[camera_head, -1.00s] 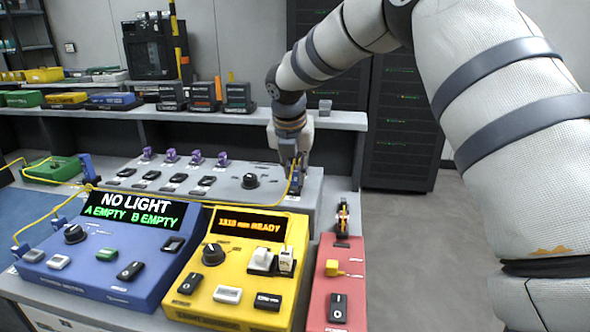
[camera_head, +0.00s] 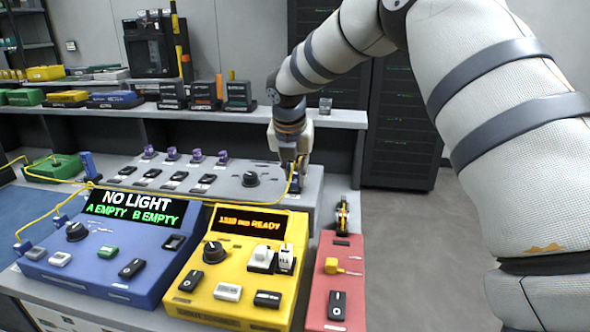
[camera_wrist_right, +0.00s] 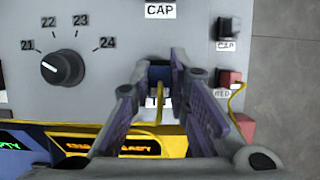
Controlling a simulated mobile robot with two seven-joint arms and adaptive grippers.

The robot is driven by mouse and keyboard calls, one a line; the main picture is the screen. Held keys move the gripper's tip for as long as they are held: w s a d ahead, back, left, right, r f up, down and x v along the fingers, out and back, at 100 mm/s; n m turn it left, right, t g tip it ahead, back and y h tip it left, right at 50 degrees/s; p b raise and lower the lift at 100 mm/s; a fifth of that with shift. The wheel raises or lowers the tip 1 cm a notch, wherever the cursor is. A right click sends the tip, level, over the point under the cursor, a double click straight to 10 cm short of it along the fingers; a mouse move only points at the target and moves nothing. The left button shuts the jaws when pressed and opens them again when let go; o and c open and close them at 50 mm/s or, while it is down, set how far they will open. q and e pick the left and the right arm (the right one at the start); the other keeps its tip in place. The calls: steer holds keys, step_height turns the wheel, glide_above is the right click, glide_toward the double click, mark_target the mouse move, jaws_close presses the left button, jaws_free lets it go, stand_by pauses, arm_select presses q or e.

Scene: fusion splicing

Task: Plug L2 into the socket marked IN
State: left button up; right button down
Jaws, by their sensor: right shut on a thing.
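My right gripper (camera_head: 296,172) is at the right end of the grey switch panel (camera_head: 228,178). In the wrist view its fingers (camera_wrist_right: 162,78) are closed around a small dark blue plug (camera_wrist_right: 160,72) with a white tag below it. A yellow cable (camera_head: 240,210) runs from the gripper leftward over the panel. I cannot read the plug's tag as L2. No label reading IN is legible, and the gripper hides the panel under it. Whether the plug is seated cannot be told. My left gripper is not in view.
The panel carries a black knob (camera_wrist_right: 62,67) numbered from 21 to 24, and purple-topped parts along its back. A blue meter (camera_head: 105,250), a yellow source box (camera_head: 235,285) and a red box (camera_head: 337,290) stand in front. A red cap (camera_wrist_right: 229,77) sits right of the fingers.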

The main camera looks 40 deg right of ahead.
steer(key=c, duration=1.5)
jaws_free()
steer(key=shift+o, duration=0.2)
steer(key=v, duration=1.2)
steer(key=shift+f, duration=0.15)
